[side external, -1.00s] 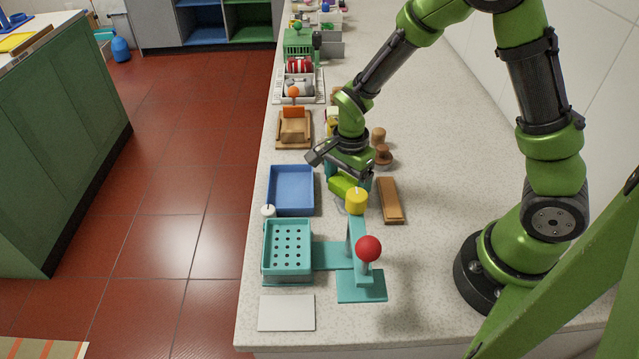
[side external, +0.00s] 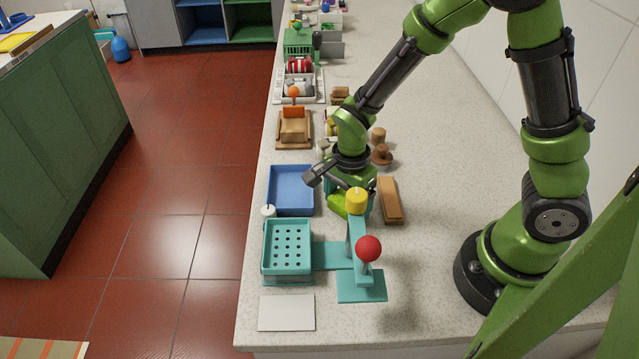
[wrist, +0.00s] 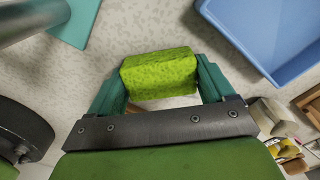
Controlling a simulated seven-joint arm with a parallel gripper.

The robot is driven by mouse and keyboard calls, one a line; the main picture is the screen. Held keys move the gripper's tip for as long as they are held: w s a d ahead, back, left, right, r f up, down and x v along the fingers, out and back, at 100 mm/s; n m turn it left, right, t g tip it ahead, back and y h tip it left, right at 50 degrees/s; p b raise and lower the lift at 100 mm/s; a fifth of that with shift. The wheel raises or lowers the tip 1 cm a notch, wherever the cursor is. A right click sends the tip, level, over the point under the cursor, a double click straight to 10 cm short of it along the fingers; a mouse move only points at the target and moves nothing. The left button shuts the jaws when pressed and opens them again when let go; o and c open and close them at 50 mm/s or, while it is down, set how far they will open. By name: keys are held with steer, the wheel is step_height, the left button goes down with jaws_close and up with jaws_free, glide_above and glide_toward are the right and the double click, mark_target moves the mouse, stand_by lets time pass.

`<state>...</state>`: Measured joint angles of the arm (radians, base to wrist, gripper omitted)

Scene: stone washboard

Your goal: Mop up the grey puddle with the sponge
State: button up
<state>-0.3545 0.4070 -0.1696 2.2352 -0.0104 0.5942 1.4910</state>
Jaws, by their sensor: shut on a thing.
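My gripper (side external: 346,192) is shut on the yellow-green sponge (side external: 337,204), low over the counter between the blue tray and the teal stand. In the wrist view the sponge (wrist: 160,74) is held between the two teal fingers of my gripper (wrist: 162,78). I cannot tell whether the sponge touches the counter. I cannot make out the grey puddle now; the sponge, gripper and the yellow knob of the stand cover the spot where a greyish patch showed earlier.
A blue tray (side external: 291,190) is left of my gripper. A teal stand (side external: 362,288) with a yellow knob (side external: 357,201) and red ball (side external: 368,249) stands in front. A teal perforated box (side external: 287,248) is front left, a wooden block (side external: 389,200) right. The counter further right is clear.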

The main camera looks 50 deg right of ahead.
steer(key=shift+w+d, duration=0.95)
steer(key=shift+d, duration=0.05)
steer(key=shift+w+d+r, duration=0.1)
steer(key=shift+w+d, duration=2)
steer(key=s+a, duration=0.7)
steer(key=shift+s+a, duration=0.2)
steer(key=shift+r, duration=3.95)
